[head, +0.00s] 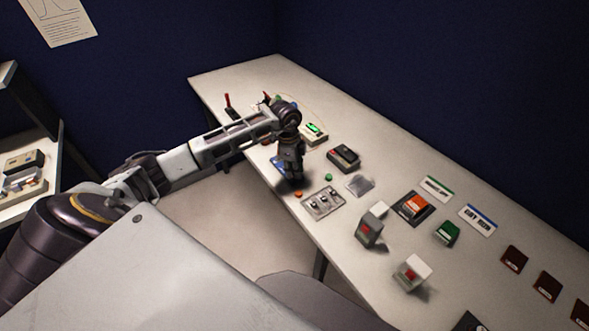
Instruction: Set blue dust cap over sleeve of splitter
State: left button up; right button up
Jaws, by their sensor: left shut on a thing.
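My left gripper (292,182) points down over the near edge of the table. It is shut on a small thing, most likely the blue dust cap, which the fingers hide. A small grey plate (323,201) with several dark fittings lies just right of and below the gripper. It may be the splitter, but its sleeve is too small to make out. An orange cap (298,194) and a green cap (328,177) lie loose near the gripper. My right gripper is not in view.
A blue flat piece (278,164) lies partly behind the gripper on the white table (403,167). The table's back strip is mostly clear.

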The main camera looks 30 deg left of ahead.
pick_arm(q)
jog(key=shift+f, duration=0.1)
jog(key=o, duration=0.7)
notch_tip(320, 180, up, 12)
jog(key=a, duration=0.1)
jog(key=shift+s+a, duration=0.15)
jog(key=shift+s, duration=0.1)
dwell(0.4)
jog(key=shift+f, duration=0.1)
dwell(0.8)
